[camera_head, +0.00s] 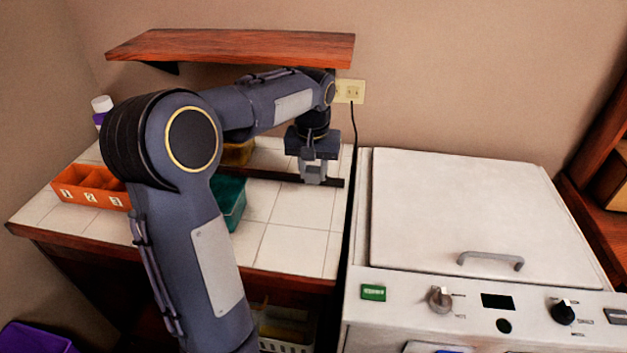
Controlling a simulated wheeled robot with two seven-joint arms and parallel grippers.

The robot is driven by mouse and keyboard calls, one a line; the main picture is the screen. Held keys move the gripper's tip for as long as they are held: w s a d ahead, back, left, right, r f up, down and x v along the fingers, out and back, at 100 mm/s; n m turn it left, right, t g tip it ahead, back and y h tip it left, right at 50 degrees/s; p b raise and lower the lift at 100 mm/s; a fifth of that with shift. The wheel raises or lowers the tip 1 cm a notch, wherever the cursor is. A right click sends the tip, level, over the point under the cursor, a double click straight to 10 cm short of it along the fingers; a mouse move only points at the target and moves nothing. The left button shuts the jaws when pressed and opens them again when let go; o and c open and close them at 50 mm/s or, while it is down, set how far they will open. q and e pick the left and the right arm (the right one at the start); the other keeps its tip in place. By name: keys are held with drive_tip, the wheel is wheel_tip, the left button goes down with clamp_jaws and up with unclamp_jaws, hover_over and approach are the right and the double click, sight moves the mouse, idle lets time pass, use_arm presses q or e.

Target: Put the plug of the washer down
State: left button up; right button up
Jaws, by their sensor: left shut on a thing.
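My left gripper (314,178) points down over the right part of the tiled counter. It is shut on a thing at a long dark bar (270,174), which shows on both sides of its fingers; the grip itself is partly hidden. A black cord (353,130) runs from just below the wall outlet (350,91) down between the counter and the washer. I cannot make out a separate plug. The white washer (455,210) stands to the right, its lid closed. My right gripper is out of view.
A wooden shelf (230,44) hangs above my left arm. The tiled counter (284,247) holds an orange numbered tray (92,188), a teal container (231,199), a partly hidden yellow item and a white-capped bottle (101,104). The counter's front right is clear.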

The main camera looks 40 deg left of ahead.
use_arm(q)
hover_over(313, 193)
drive_tip(key=f, duration=0.4)
drive_tip(key=s+f, duration=0.1)
drive_tip(key=shift+d+f, duration=0.2)
drive_tip(key=shift+f, duration=0.2)
drive_tip(key=f, duration=0.3)
drive_tip(key=shift+w+a+f, duration=0.15)
drive_tip(key=shift+w+f, duration=0.1)
drive_tip(key=shift+f, duration=0.15)
drive_tip(key=shift+f, duration=0.55)
drive_tip(key=o, duration=1)
drive_tip(key=shift+c, duration=0.2)
